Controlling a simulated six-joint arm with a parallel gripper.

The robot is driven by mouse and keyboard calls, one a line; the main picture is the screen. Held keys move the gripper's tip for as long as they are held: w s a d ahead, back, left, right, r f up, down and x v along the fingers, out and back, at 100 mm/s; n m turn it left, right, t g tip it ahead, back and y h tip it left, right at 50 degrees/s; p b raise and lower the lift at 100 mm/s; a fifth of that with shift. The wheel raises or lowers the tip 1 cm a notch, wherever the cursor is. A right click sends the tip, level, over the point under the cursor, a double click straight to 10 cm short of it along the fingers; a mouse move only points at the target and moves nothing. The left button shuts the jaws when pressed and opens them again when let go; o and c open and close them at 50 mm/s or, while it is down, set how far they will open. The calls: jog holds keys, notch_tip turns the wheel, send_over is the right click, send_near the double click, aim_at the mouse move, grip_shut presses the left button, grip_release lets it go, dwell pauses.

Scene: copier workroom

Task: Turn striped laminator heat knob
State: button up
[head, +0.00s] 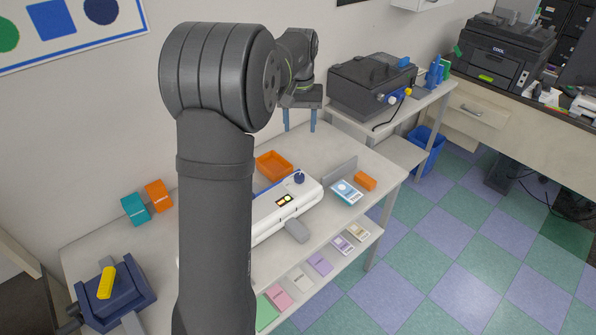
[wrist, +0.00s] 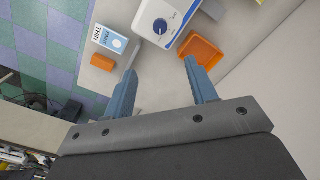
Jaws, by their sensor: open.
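The white laminator (head: 268,215) lies on the table, partly hidden behind my arm in the head view. Its dark blue heat knob (head: 299,178) stands on top at the far right end, beside a small lit panel.
An orange tray (head: 274,165) is close behind the laminator. A blue-white box (head: 346,192), grey upright plate (head: 340,170) and orange block (head: 365,181) are to its right. A dark machine (head: 373,88) stands on the farther table. A blue trimmer-like device (head: 113,295) is front left.

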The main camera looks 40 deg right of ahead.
jog(key=m, duration=1.9)
send_near(300, 176)
notch_tip(300, 176, down, 9)
jog(key=shift+r, duration=0.1)
jog(key=c, duration=1)
